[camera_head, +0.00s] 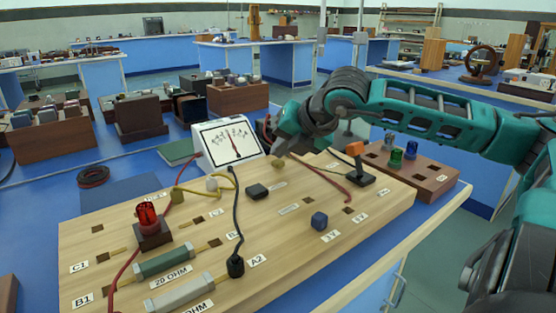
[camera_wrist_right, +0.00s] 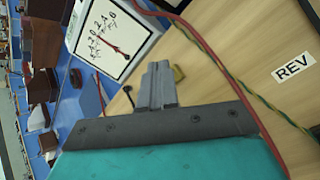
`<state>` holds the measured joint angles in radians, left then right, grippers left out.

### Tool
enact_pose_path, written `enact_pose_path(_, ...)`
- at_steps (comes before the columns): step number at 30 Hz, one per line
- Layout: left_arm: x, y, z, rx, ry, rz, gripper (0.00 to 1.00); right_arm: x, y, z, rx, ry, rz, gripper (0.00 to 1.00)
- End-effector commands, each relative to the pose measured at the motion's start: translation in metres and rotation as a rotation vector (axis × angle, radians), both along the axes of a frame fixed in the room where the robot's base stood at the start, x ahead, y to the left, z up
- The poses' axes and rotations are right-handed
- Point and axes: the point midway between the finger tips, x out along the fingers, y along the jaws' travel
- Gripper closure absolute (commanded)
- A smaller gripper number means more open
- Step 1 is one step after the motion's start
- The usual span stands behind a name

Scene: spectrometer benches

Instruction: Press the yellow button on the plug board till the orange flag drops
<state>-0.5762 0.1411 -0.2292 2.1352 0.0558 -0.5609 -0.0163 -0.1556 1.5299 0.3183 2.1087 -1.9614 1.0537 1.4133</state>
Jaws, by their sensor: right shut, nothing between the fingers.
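The plug board (camera_head: 330,232) is a pale wooden panel on the blue bench. The small yellow button (camera_head: 278,164) stands near its back edge, and it also shows in the wrist view (camera_wrist_right: 179,73), just beside my fingertips. My right gripper (camera_head: 282,146) is shut and empty, above the back of the board close to the button. I cannot tell whether it touches the button. My left gripper is out of view.
A white meter (camera_head: 228,141) stands behind the board, left of my gripper. Red, yellow and black leads cross the board, with a red lamp (camera_head: 147,214) and resistors (camera_head: 163,261). A brown block with coloured pegs (camera_head: 425,180) is at right.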

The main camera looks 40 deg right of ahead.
Motion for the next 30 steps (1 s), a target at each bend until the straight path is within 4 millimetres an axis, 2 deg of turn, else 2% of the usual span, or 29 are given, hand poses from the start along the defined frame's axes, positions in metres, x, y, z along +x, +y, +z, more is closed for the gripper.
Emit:
enact_pose_path(3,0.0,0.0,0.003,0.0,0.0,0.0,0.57,0.0,0.0,0.008,-0.002,-0.002,-0.001,1.0)
enact_pose_path(17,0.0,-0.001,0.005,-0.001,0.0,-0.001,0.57,0.0,0.0,0.013,-0.002,-0.001,0.0,1.0)
enact_pose_path(30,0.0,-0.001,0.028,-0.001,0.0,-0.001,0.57,0.0,-0.001,0.056,-0.003,-0.001,-0.001,1.0)
